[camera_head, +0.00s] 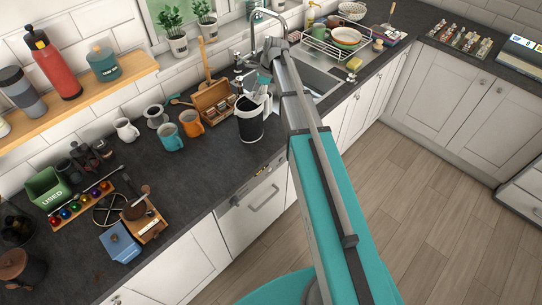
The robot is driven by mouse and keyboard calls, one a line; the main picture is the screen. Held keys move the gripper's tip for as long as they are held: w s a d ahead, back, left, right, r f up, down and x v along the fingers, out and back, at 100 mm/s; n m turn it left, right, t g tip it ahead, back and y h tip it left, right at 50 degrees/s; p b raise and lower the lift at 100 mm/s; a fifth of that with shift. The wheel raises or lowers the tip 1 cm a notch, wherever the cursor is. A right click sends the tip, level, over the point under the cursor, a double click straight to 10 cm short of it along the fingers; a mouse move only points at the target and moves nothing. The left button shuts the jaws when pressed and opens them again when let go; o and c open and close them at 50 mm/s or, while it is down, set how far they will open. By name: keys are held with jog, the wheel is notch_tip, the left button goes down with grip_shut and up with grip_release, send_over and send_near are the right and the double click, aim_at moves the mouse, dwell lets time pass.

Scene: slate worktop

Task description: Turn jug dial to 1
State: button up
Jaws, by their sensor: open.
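A dark cylindrical vessel with a pale rim and side (250,122), which looks like the jug, stands upright near the worktop's front edge, left of the sink. Its dial is too small to make out, and no number can be read. My arm reaches in from the bottom of the picture to above the worktop. My gripper (262,84) is at its far end, small and partly hidden, just above or beside the jug's top. It is open, and I cannot tell whether it touches the jug.
Orange (191,123) and teal (170,138) mugs and a wooden box (214,101) stand left of the jug. The sink (312,78) and a dish rack (333,42) lie to the right. A wooden shelf (80,100) overhangs the left. Some worktop left of the jug is clear.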

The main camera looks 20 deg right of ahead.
jog(key=shift+s+m+t, duration=0.1)
jog(key=shift+m+t, duration=0.2)
jog(key=shift+m, duration=0.4)
jog(key=shift+d+r+p, duration=0.1)
jog(key=shift+r+p, duration=0.45)
jog(key=p+v, duration=1.2)
jog(key=v, duration=0.1)
jog(key=s+a+f+n+h+b, duration=0.1)
jog(key=s+a+n+h, duration=0.15)
jog(key=s+n, duration=0.45)
jog(key=s+a+f+n+h, duration=0.1)
jog(key=s+a+n, duration=0.2)
jog(key=s+n, duration=0.35)
jog(key=s+f+n+b, duration=0.3)
jog(key=s+f+b, duration=0.1)
jog(key=f+b, duration=0.5)
jog(key=s+a+f+n+h+b, duration=0.1)
jog(key=s+f+n+b, duration=0.3)
jog(key=f+b, duration=0.6)
jog(key=shift+s+f+g, duration=0.2)
jog(key=shift+s+g, duration=0.2)
jog(key=shift+s, duration=0.25)
